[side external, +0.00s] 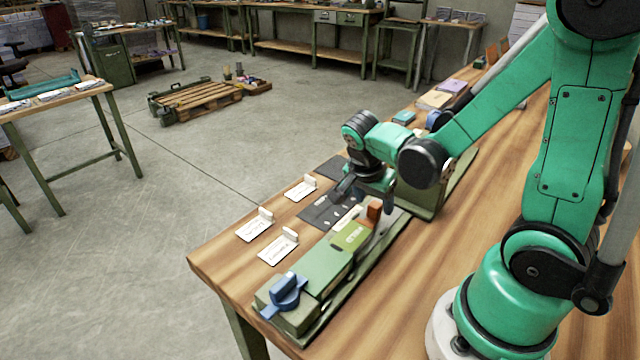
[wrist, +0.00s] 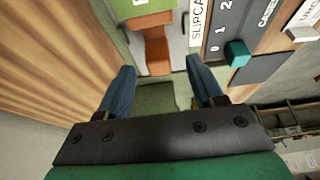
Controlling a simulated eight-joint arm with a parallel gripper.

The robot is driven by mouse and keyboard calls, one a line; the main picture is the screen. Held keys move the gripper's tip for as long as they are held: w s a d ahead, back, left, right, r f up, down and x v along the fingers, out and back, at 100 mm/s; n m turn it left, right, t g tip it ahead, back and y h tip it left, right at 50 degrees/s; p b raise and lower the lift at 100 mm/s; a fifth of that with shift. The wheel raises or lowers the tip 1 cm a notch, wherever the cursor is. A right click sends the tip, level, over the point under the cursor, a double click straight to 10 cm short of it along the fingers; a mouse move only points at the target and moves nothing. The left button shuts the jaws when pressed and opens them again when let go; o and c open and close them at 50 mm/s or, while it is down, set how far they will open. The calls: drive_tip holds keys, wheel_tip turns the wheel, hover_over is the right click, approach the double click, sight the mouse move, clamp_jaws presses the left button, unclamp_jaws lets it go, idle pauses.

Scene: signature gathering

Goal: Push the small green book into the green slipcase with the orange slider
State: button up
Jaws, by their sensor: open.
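The orange slider (side external: 374,211) stands upright on the green fixture, against the end of a light green block that looks like the small green book (side external: 351,236). In the wrist view the slider (wrist: 157,52) and the book's green end (wrist: 150,21) are in line. A longer darker green body (side external: 322,262), apparently the slipcase, lies beyond the book toward the blue knob; I cannot tell how far the book is inside. My gripper (side external: 380,200) is open over the fixture, behind the slider. In the wrist view its blue fingers (wrist: 162,88) are spread, with the slider ahead between them, not gripped.
A blue knob (side external: 285,291) tops the fixture's near end. White cards (side external: 278,248) with small blocks lie on the wooden table beside it. A dark numbered panel (wrist: 219,28) with a teal peg (wrist: 237,53) lies alongside. Books (side external: 436,98) lie farther back.

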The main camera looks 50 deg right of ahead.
sight(367, 223)
drive_tip(key=shift+v, duration=2.2)
drive_tip(key=shift+c, duration=0.2)
drive_tip(key=shift+d+r, duration=0.1)
drive_tip(key=shift+d, duration=0.05)
drive_tip(key=c, duration=0.3)
drive_tip(key=shift+y, duration=0.3)
drive_tip(key=d+r, duration=0.4)
drive_tip(key=d, duration=0.1)
drive_tip(key=shift+s+r, duration=0.1)
drive_tip(key=shift+r, duration=0.05)
clamp_jaws()
drive_tip(key=x, duration=0.9)
drive_tip(key=shift+d+f, duration=0.15)
drive_tip(key=shift+f, duration=0.2)
drive_tip(key=a, duration=0.2)
drive_tip(key=shift+a, duration=1.05)
